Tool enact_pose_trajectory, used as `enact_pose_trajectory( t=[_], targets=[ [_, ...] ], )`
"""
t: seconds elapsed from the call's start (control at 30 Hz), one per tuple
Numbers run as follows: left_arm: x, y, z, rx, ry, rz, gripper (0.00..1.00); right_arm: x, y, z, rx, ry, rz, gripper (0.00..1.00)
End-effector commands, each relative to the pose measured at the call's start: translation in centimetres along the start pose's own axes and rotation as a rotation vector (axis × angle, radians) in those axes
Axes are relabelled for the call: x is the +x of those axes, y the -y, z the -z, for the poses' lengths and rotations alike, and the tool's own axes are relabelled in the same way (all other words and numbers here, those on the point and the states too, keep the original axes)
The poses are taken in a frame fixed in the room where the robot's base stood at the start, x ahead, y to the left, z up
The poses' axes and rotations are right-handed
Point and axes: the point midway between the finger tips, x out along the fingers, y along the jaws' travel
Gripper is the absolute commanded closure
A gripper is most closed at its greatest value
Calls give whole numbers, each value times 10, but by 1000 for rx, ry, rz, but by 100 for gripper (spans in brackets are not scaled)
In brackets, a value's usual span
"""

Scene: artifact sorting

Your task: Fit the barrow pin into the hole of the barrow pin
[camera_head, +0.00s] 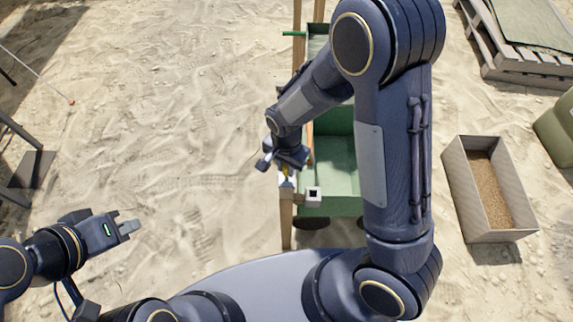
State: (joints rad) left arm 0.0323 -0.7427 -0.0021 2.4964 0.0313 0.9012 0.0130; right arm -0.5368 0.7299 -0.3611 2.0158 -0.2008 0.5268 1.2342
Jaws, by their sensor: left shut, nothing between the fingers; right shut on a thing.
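A green barrow (338,205) with wooden side rails (286,222) stands in the middle, partly hidden behind my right arm. A small pale square fitting with a dark opening (313,195) sits at its near left corner. My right gripper (286,175) is shut above the left rail, close to the left of that fitting. A small yellowish piece, seemingly the barrow pin (286,171), shows at its fingers; most of it is hidden. I cannot tell whether it touches the barrow. My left gripper (135,227) is shut and empty over the sand at the lower left.
A box of brown grain-like material (447,165) stands on the sand to the right. A wooden pallet (496,68) lies at the upper right, with a green container (562,130) below it. Dark legs stand at the left edge.

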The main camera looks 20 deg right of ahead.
Motion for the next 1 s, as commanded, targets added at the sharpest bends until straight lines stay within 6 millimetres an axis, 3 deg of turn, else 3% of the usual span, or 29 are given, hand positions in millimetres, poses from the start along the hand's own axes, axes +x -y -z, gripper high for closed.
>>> enact_pose_trajectory(
  t=[1.0],
  targets=[
    [18, 8, -9, 0, 0, 0, 100, 27, 0, 0, -1, 0, -1, 100]
  ],
)
